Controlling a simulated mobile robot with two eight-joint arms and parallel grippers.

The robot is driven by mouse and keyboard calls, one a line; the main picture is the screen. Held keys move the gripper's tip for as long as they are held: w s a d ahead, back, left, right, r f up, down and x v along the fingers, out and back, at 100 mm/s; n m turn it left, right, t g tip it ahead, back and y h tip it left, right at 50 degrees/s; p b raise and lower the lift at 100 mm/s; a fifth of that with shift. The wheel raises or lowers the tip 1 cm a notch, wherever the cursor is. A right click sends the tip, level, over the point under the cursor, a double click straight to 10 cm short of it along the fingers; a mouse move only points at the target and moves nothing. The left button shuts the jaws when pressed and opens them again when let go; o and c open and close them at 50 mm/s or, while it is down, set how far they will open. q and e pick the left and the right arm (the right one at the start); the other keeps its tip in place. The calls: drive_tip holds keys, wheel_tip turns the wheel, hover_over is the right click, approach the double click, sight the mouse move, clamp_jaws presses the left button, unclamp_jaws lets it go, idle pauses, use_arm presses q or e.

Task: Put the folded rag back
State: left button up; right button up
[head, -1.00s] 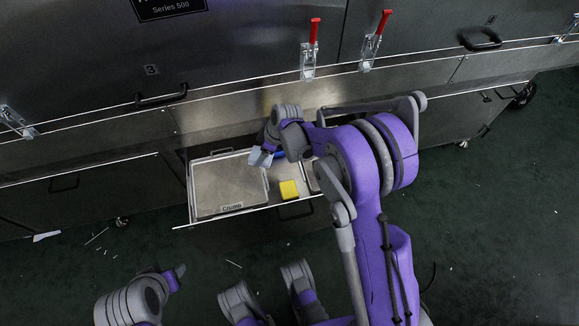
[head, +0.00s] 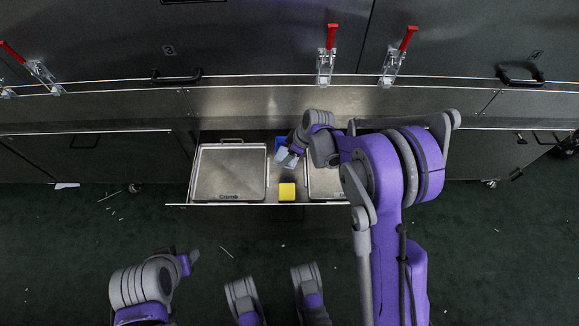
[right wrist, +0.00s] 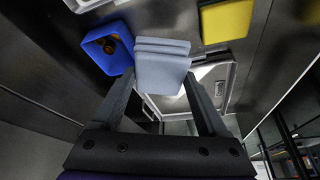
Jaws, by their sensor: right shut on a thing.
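The folded rag (head: 286,158) is pale blue, a small layered pad. My right gripper (head: 291,152) is shut on it, above the middle of the open drawer (head: 240,205). In the right wrist view the rag (right wrist: 162,66) sits between the two fingers, beside a blue open bin (right wrist: 104,46) with something brownish inside. The rag looks held above the drawer floor; the exact gap cannot be told. My left gripper (head: 190,259) is low at the left, away from the drawer; its fingers are too small to read.
A tray marked Crumb (head: 230,172) fills the drawer's left part. A yellow block (head: 287,192) lies at the front middle, and another tray (head: 324,184) is at the right, partly behind my arm. Red-handled latches (head: 326,55) and black handles line the machine above.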

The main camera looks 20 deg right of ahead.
use_arm(q)
wheel_tip(320, 180, down, 2)
drive_tip(key=shift+w+f+b, duration=0.15)
drive_tip(key=shift+f+b, duration=0.05)
drive_tip(key=shift+b, duration=0.55)
use_arm(e)
wheel_tip(320, 180, down, 8)
drive_tip(key=shift+r, duration=0.25)
use_arm(q)
drive_tip(key=shift+f, duration=0.1)
use_arm(e)
drive_tip(key=shift+f, duration=0.1)
drive_tip(key=o, duration=1)
drive_tip(key=shift+o, duration=0.2)
